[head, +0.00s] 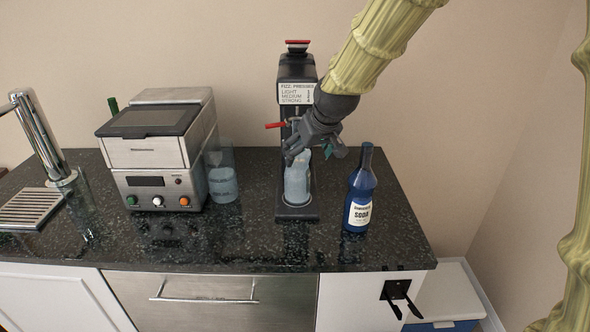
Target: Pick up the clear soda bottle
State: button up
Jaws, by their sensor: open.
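A clear bottle (297,184) with pale bluish contents stands upright on the base of the black soda machine (297,68). My gripper (313,152) is at the upper part of this bottle, in front of the machine, pointing down. It is open, with one finger to the left of the bottle's top and the other to the right. The gripper hides the bottle's neck, and I cannot tell whether the fingers touch it.
A blue bottle labelled soda (360,192) stands close on the right. A clear container (222,184) stands left of the machine, beside a steel appliance (160,150). A tap (38,135) is at far left. The dark counter's front (250,250) is clear.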

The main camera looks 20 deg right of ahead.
aim_at(299, 165)
jog(key=x, duration=0.3)
jog(key=shift+f, duration=0.15)
jog(key=shift+p+x, duration=0.9)
jog(key=shift+x, duration=1.15)
jog(key=shift+w+a+f, duration=0.15)
jog(key=shift+w+f, duration=0.35)
jog(key=c, duration=1.7)
jog(key=shift+r, duration=0.1)
grip_shut()
jog(key=shift+r, duration=0.1)
